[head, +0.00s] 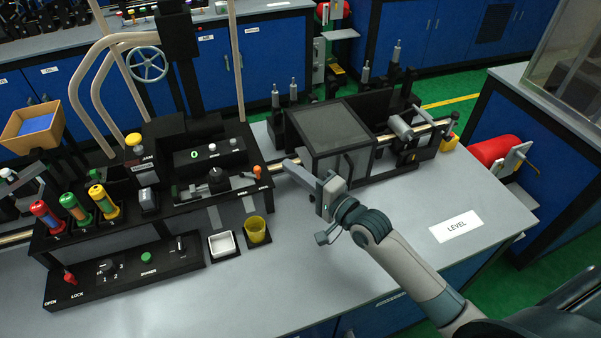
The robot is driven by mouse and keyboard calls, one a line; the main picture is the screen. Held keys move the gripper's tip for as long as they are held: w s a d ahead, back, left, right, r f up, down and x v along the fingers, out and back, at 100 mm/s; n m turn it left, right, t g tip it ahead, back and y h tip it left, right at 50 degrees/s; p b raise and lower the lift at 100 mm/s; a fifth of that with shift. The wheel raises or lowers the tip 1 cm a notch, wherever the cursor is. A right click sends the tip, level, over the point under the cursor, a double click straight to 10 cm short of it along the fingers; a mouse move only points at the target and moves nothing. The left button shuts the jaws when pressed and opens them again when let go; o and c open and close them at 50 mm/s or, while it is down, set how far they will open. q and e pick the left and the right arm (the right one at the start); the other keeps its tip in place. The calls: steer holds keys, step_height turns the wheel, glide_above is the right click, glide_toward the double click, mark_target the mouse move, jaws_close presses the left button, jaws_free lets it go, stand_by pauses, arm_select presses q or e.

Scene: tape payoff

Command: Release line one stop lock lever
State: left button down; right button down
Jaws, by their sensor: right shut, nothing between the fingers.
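A small red-handled lever (70,278) stands at the left end of the low black control panel (120,290), above the printed words OPEN and LOCK. It is too small to tell which word it points to. No label in view names it as the line one stop lock. My right gripper (299,173) is shut and empty. It is over the bench, in front of the black box housing, well to the right of the red lever and apart from it. My left gripper is not in view.
The panel also carries a rotary selector (105,265), a green button (146,257) and a black toggle (180,245). Red, green and yellow cylinders (103,202) stand behind it. The bench front is clear.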

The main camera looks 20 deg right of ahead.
mark_target(271, 180)
steer(key=shift+w+a+p, duration=0.4)
steer(key=shift+a+p, duration=0.25)
steer(key=shift+a, duration=0.2)
steer(key=shift+w+a+p, duration=0.4)
steer(key=shift+a+p, duration=0.25)
steer(key=shift+a, duration=0.2)
steer(key=shift+w+a+p, duration=0.4)
steer(key=shift+a+p, duration=0.25)
steer(key=shift+a, duration=0.2)
steer(key=shift+f, duration=0.1)
